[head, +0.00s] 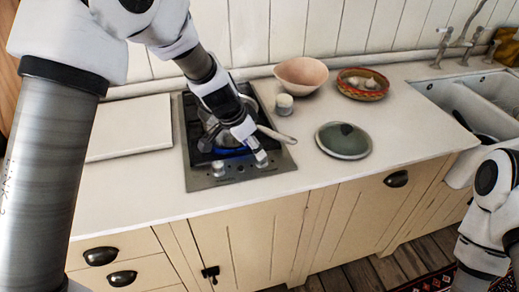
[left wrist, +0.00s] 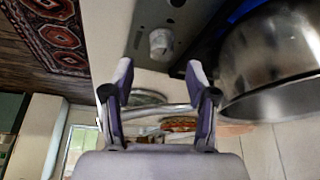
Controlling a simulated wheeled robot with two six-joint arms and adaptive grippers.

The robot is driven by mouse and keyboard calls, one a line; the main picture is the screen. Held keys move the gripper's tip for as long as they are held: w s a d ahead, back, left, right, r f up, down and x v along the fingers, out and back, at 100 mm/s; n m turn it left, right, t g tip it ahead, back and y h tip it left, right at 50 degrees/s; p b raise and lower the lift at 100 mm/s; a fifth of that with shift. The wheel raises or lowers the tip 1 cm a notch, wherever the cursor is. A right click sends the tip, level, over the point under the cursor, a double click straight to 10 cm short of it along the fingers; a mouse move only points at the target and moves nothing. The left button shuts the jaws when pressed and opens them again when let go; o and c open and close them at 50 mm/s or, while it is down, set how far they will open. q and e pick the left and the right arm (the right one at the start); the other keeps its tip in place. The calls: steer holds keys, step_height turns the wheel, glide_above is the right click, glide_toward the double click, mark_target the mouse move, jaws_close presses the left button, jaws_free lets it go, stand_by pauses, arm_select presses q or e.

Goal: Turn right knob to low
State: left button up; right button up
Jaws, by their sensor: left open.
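The right knob (head: 261,159) is a small pale knob on the front right of the dark hob (head: 197,150). In the left wrist view the knob (left wrist: 160,42) shows just ahead of the fingertips, roughly between their lines. My left gripper (head: 253,143) is over the front right of the hob, close behind the knob. Its fingers (left wrist: 157,80) are apart, with nothing between them. I cannot tell whether a finger touches the knob; no grip shows. The left knob (head: 218,168) is clear of the gripper. My right gripper is out of view.
A steel pan (left wrist: 270,70) stands on the hob, with blue flame (left wrist: 244,12) under it; its handle (head: 277,134) points right, close to my gripper. A lid (head: 343,146), white jar (head: 284,104), pink bowl (head: 300,75) and patterned bowl (head: 362,85) stand rightward. The front counter is clear.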

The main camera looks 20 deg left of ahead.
arm_select(q)
steer(key=x, duration=0.5)
steer(key=shift+w+f, duration=0.2)
steer(key=shift+w, duration=0.25)
steer(key=shift+s+a+r, duration=0.1)
steer(key=shift+s+r, duration=0.15)
steer(key=shift+s, duration=0.15)
steer(key=c, duration=0.5)
jaws_close()
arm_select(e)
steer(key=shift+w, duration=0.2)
